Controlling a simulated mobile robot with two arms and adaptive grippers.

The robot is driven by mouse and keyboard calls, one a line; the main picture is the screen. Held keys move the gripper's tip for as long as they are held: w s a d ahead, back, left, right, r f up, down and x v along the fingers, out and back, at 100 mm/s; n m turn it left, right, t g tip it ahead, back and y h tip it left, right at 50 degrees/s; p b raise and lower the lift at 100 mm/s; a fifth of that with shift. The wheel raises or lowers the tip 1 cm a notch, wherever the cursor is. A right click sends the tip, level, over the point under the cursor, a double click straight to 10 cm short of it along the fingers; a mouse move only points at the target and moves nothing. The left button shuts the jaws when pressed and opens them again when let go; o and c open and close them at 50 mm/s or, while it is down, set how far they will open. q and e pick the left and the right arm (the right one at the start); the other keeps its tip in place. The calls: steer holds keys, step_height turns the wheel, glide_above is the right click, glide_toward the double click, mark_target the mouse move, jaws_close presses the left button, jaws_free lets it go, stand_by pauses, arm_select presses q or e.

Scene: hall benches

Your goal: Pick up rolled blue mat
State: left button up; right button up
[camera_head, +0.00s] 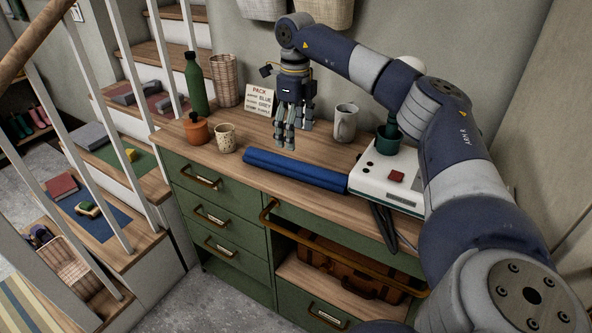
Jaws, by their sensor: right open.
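The rolled blue mat (300,171) lies on the wooden top of the green cabinet (222,172), near its front edge. It is a long dark blue roll, and its right end is close to the white box. My right gripper (288,143) hangs with its fingers pointing down, just behind and above the mat in the picture. My left gripper is not in view.
Left of the mat stand an orange pot (196,130), a speckled cup (225,138), a green bottle (195,86) and a wicker vase (224,80). Behind are a note card (259,100) and a grey mug (345,123). A white box (385,187) stands right.

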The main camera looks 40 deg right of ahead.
mark_target(295, 160)
step_height(295, 160, down, 5)
steer(key=shift+d+r, duration=0.1)
steer(key=shift+d, duration=0.05)
step_height(295, 160, down, 6)
steer(key=shift+r+p, duration=0.1)
steer(key=shift+p, duration=0.35)
steer(key=c, duration=1.3)
